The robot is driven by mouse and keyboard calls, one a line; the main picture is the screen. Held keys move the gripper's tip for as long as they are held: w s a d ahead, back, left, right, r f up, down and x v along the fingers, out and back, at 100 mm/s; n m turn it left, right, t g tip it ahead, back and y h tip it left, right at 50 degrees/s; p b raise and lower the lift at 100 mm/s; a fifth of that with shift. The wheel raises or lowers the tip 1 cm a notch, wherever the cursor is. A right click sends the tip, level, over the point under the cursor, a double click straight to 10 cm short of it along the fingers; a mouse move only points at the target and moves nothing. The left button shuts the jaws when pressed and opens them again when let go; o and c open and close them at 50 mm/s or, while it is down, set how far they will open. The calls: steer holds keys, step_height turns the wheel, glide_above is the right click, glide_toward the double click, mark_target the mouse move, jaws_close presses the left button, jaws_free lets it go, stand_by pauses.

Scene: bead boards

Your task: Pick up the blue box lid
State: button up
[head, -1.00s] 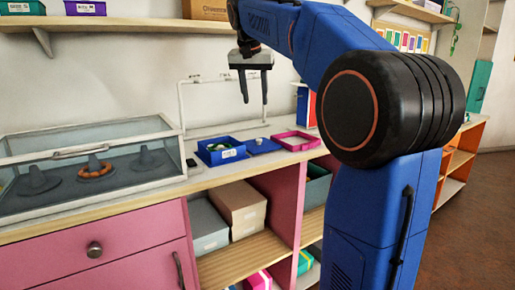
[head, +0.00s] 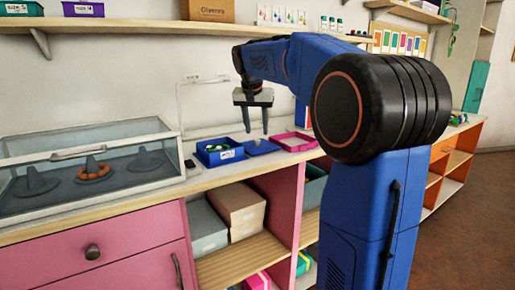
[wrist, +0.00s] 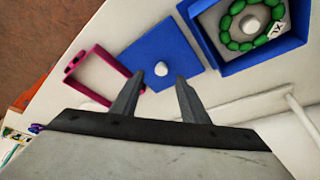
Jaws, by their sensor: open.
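The blue box lid (head: 262,147) lies flat on the counter, between the blue box and a pink tray. In the wrist view the lid (wrist: 158,50) is a flat blue square with a round whitish knob (wrist: 162,70). The open blue box (head: 222,152) is beside it; in the wrist view the box (wrist: 288,50) holds a ring of green beads around a pale post. My gripper (head: 256,132) is open and empty, pointing down above the lid. In the wrist view its two fingertips (wrist: 161,76) frame the knob, apart from it as far as I can tell.
The pink tray (head: 313,141) lies right of the lid. A glass-topped case (head: 85,165) with cones and an orange ring stands at the left. A thin white rail (head: 180,105) runs behind, along the wall. Shelves with boxes are below the counter.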

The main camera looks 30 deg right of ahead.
mark_target(257, 140)
steer(key=x, duration=0.5)
steer(key=shift+a, duration=0.1)
jaws_close()
steer(key=shift+r, duration=0.1)
